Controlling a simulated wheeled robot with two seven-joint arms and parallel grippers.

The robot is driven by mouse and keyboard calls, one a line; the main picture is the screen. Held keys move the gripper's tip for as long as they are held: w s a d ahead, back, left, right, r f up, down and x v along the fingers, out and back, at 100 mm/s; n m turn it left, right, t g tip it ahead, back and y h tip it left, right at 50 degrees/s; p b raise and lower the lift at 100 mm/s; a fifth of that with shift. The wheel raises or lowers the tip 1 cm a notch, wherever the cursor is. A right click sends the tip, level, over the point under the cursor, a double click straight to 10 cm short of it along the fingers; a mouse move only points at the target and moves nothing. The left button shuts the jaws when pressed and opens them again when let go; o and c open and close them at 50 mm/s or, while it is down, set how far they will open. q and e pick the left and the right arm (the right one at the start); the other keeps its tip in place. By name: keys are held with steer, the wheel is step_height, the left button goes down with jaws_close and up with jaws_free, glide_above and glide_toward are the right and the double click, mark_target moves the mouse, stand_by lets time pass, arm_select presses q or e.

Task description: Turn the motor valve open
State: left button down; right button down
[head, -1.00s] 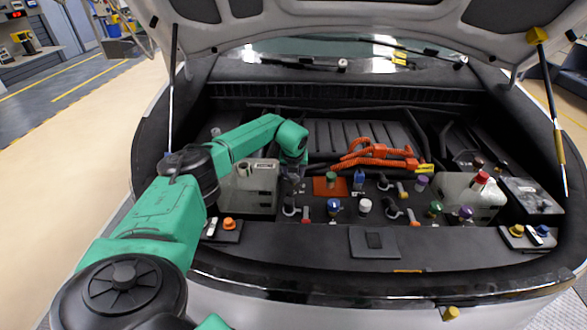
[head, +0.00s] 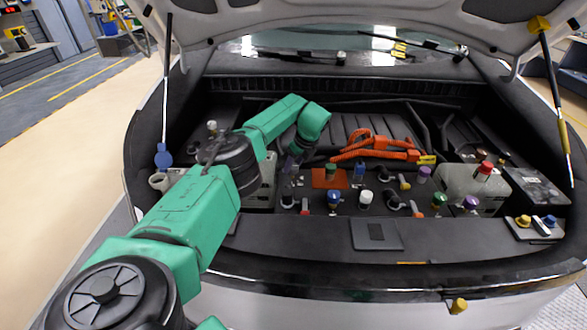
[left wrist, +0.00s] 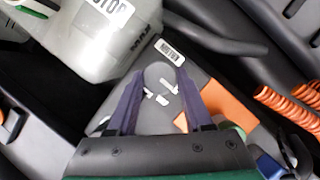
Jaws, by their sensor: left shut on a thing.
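My left gripper (head: 291,170) reaches down into the engine bay beside the orange plate. In the left wrist view its two dark fingers (left wrist: 161,75) close around a round grey piece (left wrist: 160,74), which looks like the motor valve's handle. A small MOTOR label (left wrist: 170,49) sits on the dark panel just beyond the fingertips. White marks show on the grey surface between the fingers. The handle's exact angle is hard to tell. The pale motor tank (left wrist: 100,35) stands at the upper left there; in the head view my forearm partly hides it. My right gripper is not in view.
An orange plate (left wrist: 225,102) and orange ribbed cables (head: 373,148) lie right of the gripper. Several coloured caps, including a blue one (head: 334,199) and a white one (head: 366,199), stand nearby. Another pale tank (head: 470,187) is at right. The raised hood overhangs.

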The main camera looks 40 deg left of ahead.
arm_select(q)
steer(key=shift+r, duration=0.1)
stand_by(0.4)
steer(key=shift+c, duration=1.5)
jaws_free()
steer(key=shift+d+r, duration=0.1)
steer(key=shift+r, duration=0.3)
steer(key=w+b+v, duration=0.1)
steer(key=v, duration=1.2)
steer(key=shift+s+r+b, duration=0.35)
